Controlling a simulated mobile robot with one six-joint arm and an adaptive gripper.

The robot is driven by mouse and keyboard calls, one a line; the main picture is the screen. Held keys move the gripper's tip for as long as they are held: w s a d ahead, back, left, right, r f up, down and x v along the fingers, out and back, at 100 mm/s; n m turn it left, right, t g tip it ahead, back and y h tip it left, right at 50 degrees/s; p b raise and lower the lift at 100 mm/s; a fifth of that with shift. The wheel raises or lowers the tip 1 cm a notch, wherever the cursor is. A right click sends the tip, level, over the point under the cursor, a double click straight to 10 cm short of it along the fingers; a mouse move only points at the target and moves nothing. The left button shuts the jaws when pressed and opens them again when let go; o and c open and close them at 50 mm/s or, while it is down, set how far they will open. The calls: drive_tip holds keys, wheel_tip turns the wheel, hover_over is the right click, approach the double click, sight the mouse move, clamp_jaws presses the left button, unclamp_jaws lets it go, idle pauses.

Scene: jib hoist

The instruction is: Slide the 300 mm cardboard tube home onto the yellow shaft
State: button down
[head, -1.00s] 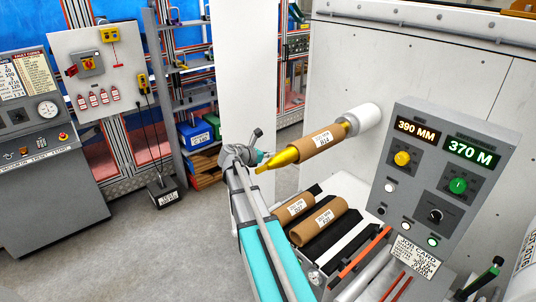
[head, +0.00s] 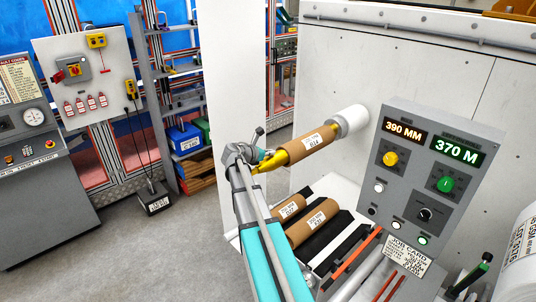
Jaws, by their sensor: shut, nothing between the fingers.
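The brown cardboard tube (head: 312,146), with a white label, is around the yellow shaft (head: 275,162). The shaft's tapered tip sticks out of the tube's near end, and a thin strip of yellow shows at the tube's far end, before a white collar (head: 352,119) at the machine wall. My gripper (head: 267,154) is shut and empty. It is beside the bare tip of the shaft, short of the tube's near end. Its fingertips are small and partly hidden, so I cannot tell whether they touch the shaft.
Below the shaft, two more labelled tubes, one (head: 290,208) left of the other (head: 318,222), lie on a rack with black strips. A grey control panel (head: 428,185) with lit displays stands at right. A white upright panel (head: 232,75) rises behind my arm.

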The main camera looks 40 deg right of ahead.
sight(289, 145)
drive_tip(key=shift+w+d, duration=0.15)
drive_tip(key=shift+d, duration=1.65)
drive_tip(key=shift+w+d, duration=0.15)
drive_tip(key=shift+d, duration=1.7)
drive_tip(key=shift+w+d, duration=0.15)
drive_tip(key=shift+d, duration=1.65)
drive_tip(key=shift+r+p, duration=0.4)
drive_tip(key=shift+r, duration=0.15)
idle(0.4)
drive_tip(key=shift+d+r+p, duration=0.1)
drive_tip(key=shift+r+p, duration=0.3)
drive_tip(key=shift+d, duration=0.3)
drive_tip(key=shift+a+r, duration=0.1)
drive_tip(key=shift+a, duration=0.2)
drive_tip(key=shift+s+d, duration=0.1)
drive_tip(key=shift+s, duration=0.5)
drive_tip(key=shift+s, duration=0.1)
